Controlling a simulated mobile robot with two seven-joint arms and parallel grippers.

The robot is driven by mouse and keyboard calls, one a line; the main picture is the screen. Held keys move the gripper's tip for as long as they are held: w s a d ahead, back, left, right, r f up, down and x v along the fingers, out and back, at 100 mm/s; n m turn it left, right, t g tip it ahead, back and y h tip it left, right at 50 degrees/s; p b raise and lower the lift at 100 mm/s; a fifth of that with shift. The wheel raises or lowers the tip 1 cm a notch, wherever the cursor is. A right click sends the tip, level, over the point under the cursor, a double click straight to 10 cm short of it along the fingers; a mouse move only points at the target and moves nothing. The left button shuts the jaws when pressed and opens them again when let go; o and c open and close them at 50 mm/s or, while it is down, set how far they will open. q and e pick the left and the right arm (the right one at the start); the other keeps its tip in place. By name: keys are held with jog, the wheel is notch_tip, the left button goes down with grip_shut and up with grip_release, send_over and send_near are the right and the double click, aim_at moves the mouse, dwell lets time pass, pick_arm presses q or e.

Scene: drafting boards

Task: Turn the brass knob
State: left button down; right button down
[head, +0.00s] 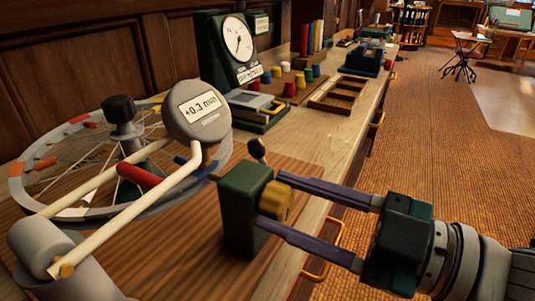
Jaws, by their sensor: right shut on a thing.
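The brass knob (275,203) sticks out of the right face of a dark green block (239,200) on the bench. My right gripper (273,201) comes in from the right and is shut on the knob. One purple finger lies along its far upper side and the other along its near lower side. The fingers hide part of the knob, and I cannot tell its turned angle. A small dark-tipped lever (256,149) stands up at the block. My left gripper is not in view.
A round display (196,110) reading "+0.3 min" sits on cream rods left of the block, above a spoked wheel (30,190). A green dial clock (228,45), coloured pegs and wooden trays (337,97) stand farther along the bench. Open floor (440,130) lies to the right.

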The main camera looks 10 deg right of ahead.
jog(key=n, duration=0.5)
jog(key=shift+s+f+n+b, duration=0.1)
jog(key=shift+f+n+b, duration=0.05)
jog(key=shift+n+b, duration=0.2)
jog(key=n+b, duration=0.1)
jog(key=n, duration=0.5)
jog(key=shift+a+b, duration=0.1)
jog(key=shift+b, duration=0.2)
jog(key=shift+c, duration=1.5)
grip_release()
jog(key=v, duration=1)
jog(key=shift+b, duration=0.45)
